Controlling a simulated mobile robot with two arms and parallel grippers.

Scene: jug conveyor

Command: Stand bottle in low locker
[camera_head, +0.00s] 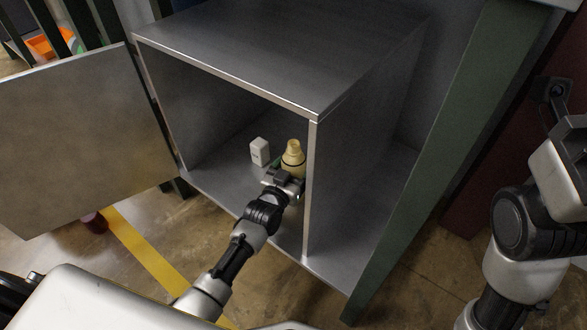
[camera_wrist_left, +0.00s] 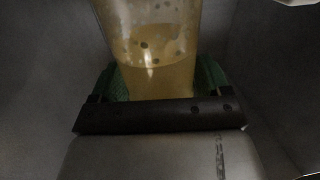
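The bottle (camera_head: 293,153), yellowish with a tapered cap, is inside the open grey metal locker (camera_head: 227,78), near its right wall, and looks about upright. In the left wrist view the bottle (camera_wrist_left: 155,45) is see-through with yellow contents and dark spots. My left gripper (camera_head: 286,172) reaches in through the locker's front. Its green finger pads press against both sides of the bottle in the left wrist view (camera_wrist_left: 158,82). The bottle's base is hidden by the gripper, so I cannot tell whether it touches the locker floor. My right gripper is out of view.
A small white box (camera_head: 260,151) stands on the locker floor, left of the bottle. The locker door (camera_head: 80,140) hangs open to the left. A green post (camera_head: 440,150) stands right of the locker. A dark red object (camera_head: 95,222) is on the floor below the door.

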